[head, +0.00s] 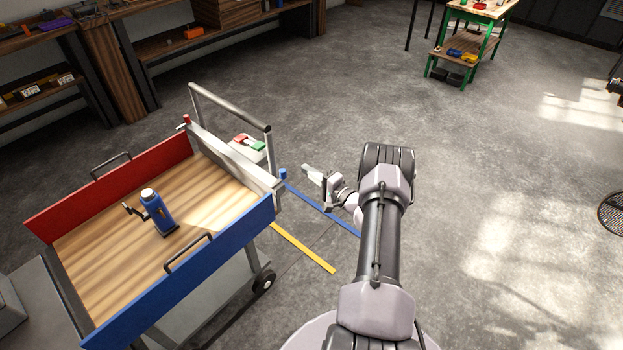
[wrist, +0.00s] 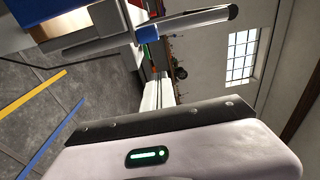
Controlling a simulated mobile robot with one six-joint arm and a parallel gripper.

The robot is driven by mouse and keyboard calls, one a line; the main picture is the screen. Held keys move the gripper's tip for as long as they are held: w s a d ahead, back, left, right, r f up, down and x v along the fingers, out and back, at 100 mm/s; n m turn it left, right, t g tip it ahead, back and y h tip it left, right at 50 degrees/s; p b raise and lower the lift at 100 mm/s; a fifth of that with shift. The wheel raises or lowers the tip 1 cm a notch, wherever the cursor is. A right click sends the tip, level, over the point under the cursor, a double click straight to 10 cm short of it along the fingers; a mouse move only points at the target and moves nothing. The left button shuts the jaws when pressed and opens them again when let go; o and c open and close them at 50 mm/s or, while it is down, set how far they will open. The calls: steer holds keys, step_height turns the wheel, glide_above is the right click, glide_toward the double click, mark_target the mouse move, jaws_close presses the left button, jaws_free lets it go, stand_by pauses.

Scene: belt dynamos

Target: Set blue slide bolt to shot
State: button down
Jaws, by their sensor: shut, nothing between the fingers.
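The blue slide bolt shows as a small blue knob (head: 283,173) at the near right corner of the cart's end board, by the blue side board (head: 190,270). In the wrist view a small blue piece (wrist: 65,53) at upper left looks like the same knob. My gripper (head: 307,170) is shut and empty, just right of the knob with a small gap. Its tips point left toward the cart. The bolt's rod and seat are too small to make out.
The cart has a red side board (head: 110,188), a red knob (head: 186,120) and a grey push handle (head: 230,108) close to my gripper. A blue bottle-like object (head: 158,212) stands on its deck (head: 95,240).

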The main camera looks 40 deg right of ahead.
mark_target(284, 179)
steer(key=shift+w+a+b, duration=1.05)
steer(key=shift+w+a, duration=0.85)
steer(key=shift+w, duration=0.05)
steer(key=shift+a, duration=0.1)
steer(key=a+p, duration=0.1)
steer(key=a, duration=0.2)
steer(key=shift+s+a, duration=0.15)
steer(key=shift+a, duration=0.1)
steer(key=shift+a+f, duration=0.1)
steer(key=shift+a, duration=0.1)
